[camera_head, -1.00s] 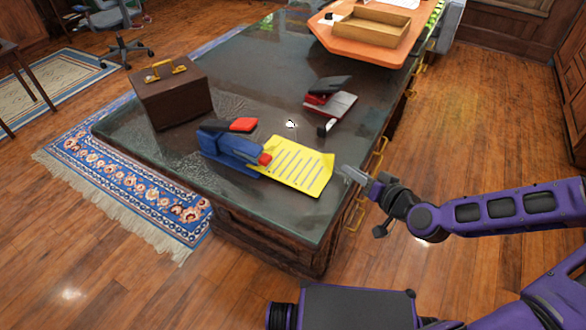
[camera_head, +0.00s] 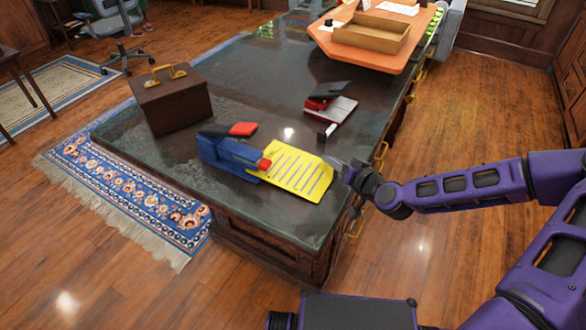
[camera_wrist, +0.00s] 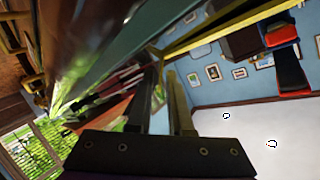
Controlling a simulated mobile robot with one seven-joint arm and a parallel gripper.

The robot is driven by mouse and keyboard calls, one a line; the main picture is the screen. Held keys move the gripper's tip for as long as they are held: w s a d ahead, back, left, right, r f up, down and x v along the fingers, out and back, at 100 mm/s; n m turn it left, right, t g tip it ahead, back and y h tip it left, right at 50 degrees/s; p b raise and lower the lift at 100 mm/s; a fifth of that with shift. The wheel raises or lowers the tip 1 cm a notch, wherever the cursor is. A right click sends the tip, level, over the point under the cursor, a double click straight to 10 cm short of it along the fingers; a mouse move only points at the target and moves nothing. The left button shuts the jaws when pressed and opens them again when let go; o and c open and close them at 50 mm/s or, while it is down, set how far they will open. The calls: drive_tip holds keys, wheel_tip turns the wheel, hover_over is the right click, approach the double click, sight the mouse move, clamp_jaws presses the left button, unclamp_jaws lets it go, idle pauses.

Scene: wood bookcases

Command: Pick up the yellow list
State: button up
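The yellow list (camera_head: 300,174) is a lined sheet near the front right edge of the dark desk (camera_head: 300,224). Its left end meets the blue stapler-like object (camera_head: 228,152), which has a red tip. My gripper (camera_head: 338,166) is at the list's right corner, by the desk edge, and covers part of that corner. In the wrist view, the two fingers of my gripper (camera_wrist: 163,74) stand apart with a gap between them. A thin yellow edge, likely the list (camera_wrist: 212,34), runs up and right from near the fingertips. I cannot tell whether it lies between them.
A red and black stapler-like object (camera_head: 328,100) lies behind the list. A brown case (camera_head: 172,101) stands at the left. An orange board (camera_head: 386,62) with a wooden tray (camera_head: 371,34) is at the back. Gold drawer handles (camera_head: 380,152) line the desk's right side.

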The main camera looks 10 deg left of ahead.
clamp_jaws()
drive_tip(key=shift+r, duration=0.1)
